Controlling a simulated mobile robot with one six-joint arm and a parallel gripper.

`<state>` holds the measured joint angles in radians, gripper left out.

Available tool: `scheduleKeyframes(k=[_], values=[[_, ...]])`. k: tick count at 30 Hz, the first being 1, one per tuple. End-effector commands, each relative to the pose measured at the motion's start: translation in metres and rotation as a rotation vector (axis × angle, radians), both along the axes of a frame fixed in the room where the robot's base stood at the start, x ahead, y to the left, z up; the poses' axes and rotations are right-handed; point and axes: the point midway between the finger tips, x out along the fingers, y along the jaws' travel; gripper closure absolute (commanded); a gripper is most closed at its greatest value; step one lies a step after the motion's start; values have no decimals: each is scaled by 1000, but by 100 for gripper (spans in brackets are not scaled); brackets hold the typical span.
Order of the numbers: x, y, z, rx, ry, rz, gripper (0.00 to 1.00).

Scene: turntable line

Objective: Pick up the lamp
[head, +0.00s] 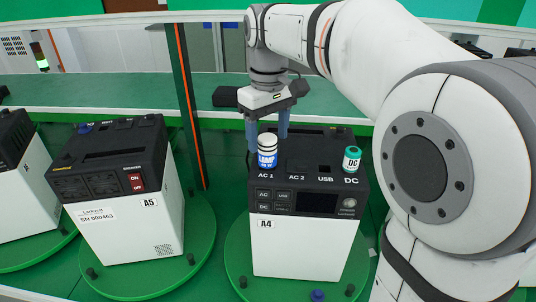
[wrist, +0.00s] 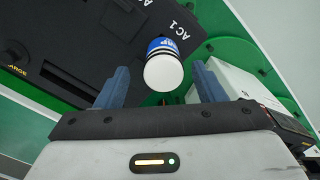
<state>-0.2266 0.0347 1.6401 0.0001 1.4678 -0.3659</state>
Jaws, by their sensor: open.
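The lamp is a small white and blue cylinder marked "LAMP" (head: 267,151), standing upright on the AC 1 spot of the black-topped box labelled A4 (head: 300,255). In the wrist view the lamp (wrist: 164,70) shows its white round top, between and a little beyond the fingers. My gripper (head: 267,142) is open with its blue fingers pointing down at the lamp, just behind or around it; the head view does not settle which. In the wrist view my gripper (wrist: 160,82) has one finger on each side, with gaps to the lamp.
A green-topped cylinder marked "DC" (head: 352,159) stands at the right of the same box. Another box, A5 (head: 122,225), sits at left on its own green turntable (head: 150,287). A dark post with an orange strip (head: 186,105) rises between the boxes.

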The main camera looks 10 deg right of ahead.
Motion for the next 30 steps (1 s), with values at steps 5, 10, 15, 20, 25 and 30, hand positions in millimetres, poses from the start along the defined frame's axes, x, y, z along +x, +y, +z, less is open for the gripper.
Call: scheduleKeyframes(k=[5, 10, 15, 20, 25, 30], values=[[-3, 2, -27, -1, 3, 0, 37], [-2, 2, -39, 1, -1, -1, 37], [-2, 2, -39, 0, -1, -1, 37], [-2, 2, -39, 0, -1, -1, 48], [-2, 2, -39, 0, -1, -1, 62], [-2, 2, -39, 1, -1, -1, 76]])
